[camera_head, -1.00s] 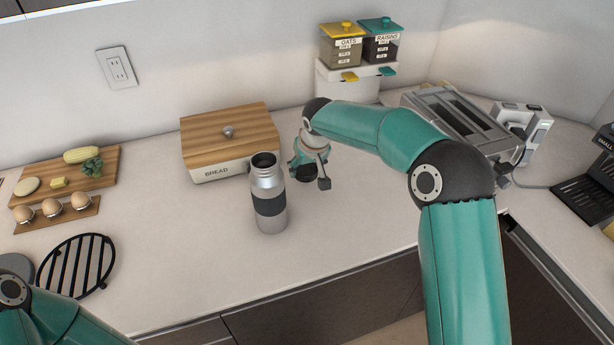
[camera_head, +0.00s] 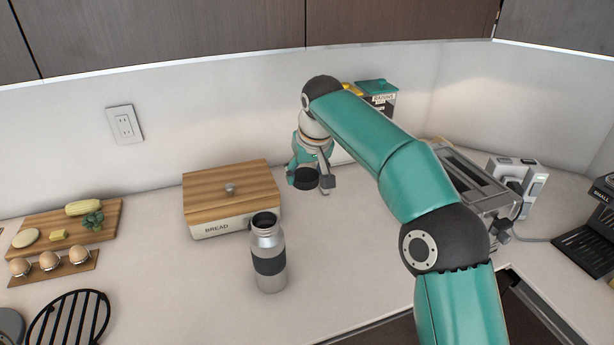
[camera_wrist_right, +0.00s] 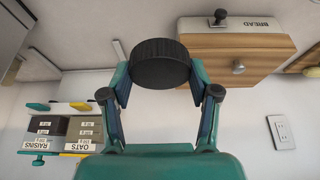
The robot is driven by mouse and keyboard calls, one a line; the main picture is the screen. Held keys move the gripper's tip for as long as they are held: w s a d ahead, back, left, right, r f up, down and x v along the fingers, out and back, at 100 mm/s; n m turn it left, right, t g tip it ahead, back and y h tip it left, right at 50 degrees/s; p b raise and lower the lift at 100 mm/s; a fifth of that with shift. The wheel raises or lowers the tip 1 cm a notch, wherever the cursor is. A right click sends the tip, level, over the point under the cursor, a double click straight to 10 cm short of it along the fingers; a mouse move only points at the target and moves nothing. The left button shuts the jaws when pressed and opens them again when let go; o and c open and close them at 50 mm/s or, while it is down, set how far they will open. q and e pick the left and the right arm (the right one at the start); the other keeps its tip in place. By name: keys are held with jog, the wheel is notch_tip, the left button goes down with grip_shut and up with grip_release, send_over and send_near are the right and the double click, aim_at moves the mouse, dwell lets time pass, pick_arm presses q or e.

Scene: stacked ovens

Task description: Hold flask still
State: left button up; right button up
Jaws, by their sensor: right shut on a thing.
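The flask (camera_head: 269,262) stands upright on the counter in the head view, silver with a dark band, its mouth open at the top. My right gripper (camera_head: 312,174) is up and to the right of the flask, apart from it. It is shut on a round black cap (camera_head: 304,179), held in the air. The wrist view shows the ribbed black cap (camera_wrist_right: 160,63) between the two fingers of my right gripper (camera_wrist_right: 160,74). My left gripper is not in view.
A bread box (camera_head: 228,178) with a wooden lid stands just behind the flask. Boards with food and eggs (camera_head: 50,257) and a black rack (camera_head: 65,325) lie to the left. A toaster (camera_head: 470,180) stands at right. The counter right of the flask is clear.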

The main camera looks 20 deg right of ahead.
jog(key=s+f, duration=0.9)
jog(key=f, duration=0.2)
jog(key=s+f, duration=0.5)
jog(key=shift+s+d+f, duration=0.3)
jog(key=shift+s, duration=0.05)
